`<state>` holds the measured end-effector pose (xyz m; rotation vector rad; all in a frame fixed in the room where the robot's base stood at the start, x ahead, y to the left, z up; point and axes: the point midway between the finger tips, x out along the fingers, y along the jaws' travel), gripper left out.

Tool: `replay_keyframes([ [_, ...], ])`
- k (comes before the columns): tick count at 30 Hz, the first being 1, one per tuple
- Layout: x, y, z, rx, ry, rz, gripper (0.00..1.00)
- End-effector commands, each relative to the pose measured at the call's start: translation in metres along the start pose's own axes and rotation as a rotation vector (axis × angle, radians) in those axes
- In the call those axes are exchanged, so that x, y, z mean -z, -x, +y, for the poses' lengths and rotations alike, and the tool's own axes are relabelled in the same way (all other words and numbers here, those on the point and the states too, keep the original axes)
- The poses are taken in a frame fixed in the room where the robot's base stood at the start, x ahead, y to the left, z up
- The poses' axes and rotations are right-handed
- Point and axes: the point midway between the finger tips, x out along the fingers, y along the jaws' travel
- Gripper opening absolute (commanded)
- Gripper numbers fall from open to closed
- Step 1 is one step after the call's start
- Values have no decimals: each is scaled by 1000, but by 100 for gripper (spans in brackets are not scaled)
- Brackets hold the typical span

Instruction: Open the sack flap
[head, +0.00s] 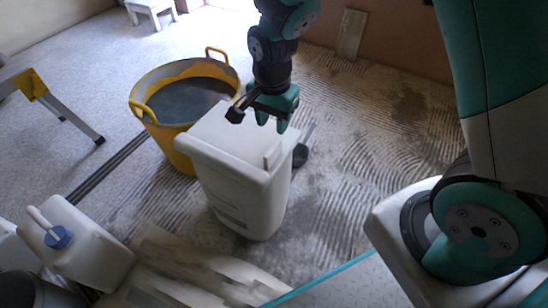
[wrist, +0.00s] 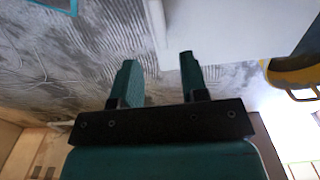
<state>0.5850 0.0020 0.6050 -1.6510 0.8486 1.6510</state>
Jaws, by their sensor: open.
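A white upright bin-like container (head: 240,195) stands on the floor in the middle of the head view, with a dark wheel at its right side. I see no plain cloth sack; the flat white top (head: 222,132) looks like a closed lid or flap. A small raised tab (head: 272,156) sits at its near right edge. My gripper (head: 271,122) is above the right part of this top, fingers pointing down, open and empty. In the wrist view my gripper (wrist: 157,78) shows its two fingers apart, with the white container (wrist: 220,28) beyond them. I cannot tell the exact gap.
A yellow tub (head: 150,90) of grey material stands close behind the container, its handles raised. A white jug with a blue cap (head: 58,237) is at lower left. Pale boards (head: 190,270) lie in front. A yellow-and-grey trestle (head: 45,95) is at left.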

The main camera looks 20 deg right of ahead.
Motion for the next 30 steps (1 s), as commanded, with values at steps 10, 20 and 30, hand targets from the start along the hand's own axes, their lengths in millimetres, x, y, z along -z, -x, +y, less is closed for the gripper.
replay_keyframes([
  [10,-1,-83,0,-2,3,-1,40],
  [20,-2,-113,-1,1,6,0,40],
  [30,-2,-114,-2,1,7,0,29],
])
